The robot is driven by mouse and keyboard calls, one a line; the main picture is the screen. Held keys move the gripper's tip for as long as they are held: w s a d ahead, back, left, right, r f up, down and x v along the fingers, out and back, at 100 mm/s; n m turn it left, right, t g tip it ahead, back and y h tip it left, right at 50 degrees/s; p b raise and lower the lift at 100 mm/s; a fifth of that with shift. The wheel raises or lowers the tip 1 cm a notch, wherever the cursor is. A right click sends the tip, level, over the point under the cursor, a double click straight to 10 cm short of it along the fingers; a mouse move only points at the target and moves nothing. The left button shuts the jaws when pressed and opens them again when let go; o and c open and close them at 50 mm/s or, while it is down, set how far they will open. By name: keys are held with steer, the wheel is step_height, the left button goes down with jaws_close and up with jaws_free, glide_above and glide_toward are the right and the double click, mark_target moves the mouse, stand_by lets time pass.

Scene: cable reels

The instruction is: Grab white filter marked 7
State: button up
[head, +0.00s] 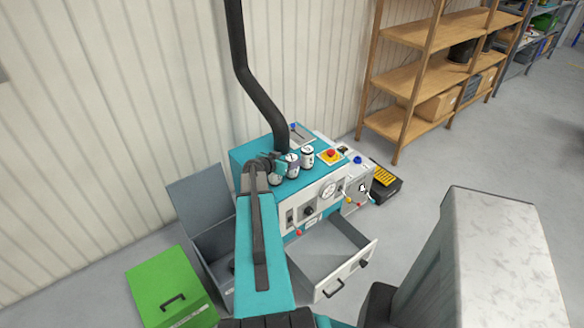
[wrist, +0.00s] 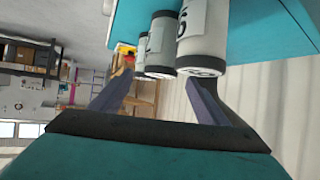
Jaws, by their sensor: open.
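Three white filters with dark-rimmed ends stand in a row on top of the teal machine (head: 240,156). In the head view they are the near filter (head: 275,180), the middle filter (head: 292,166) and the far filter (head: 307,157). My gripper (head: 268,163) is beside the near one and partly covers it. In the wrist view my open gripper (wrist: 159,79) has nothing between its fingers. The nearest filter (wrist: 203,42) looms just beyond the fingertips, with the others behind it. They carry dark marks, but I cannot read which is 7.
A black hose (head: 258,95) rises behind the machine. An open drawer (head: 345,275) juts from its front. A grey open-lidded bin (head: 198,200) and a green box (head: 160,275) stand at the left. Wooden shelves (head: 425,65) stand at the back right.

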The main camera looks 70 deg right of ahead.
mark_target(291, 158)
steer(key=shift+p+x, duration=1.1)
steer(key=shift+x, duration=0.35)
steer(key=shift+p+x, duration=0.4)
steer(key=shift+x, duration=0.7)
steer(key=c, duration=1.2)
steer(key=shift+r, duration=0.1)
steer(key=shift+w+r+b, duration=0.1)
steer(key=shift+r+b, duration=1.45)
steer(key=shift+r, duration=3.35)
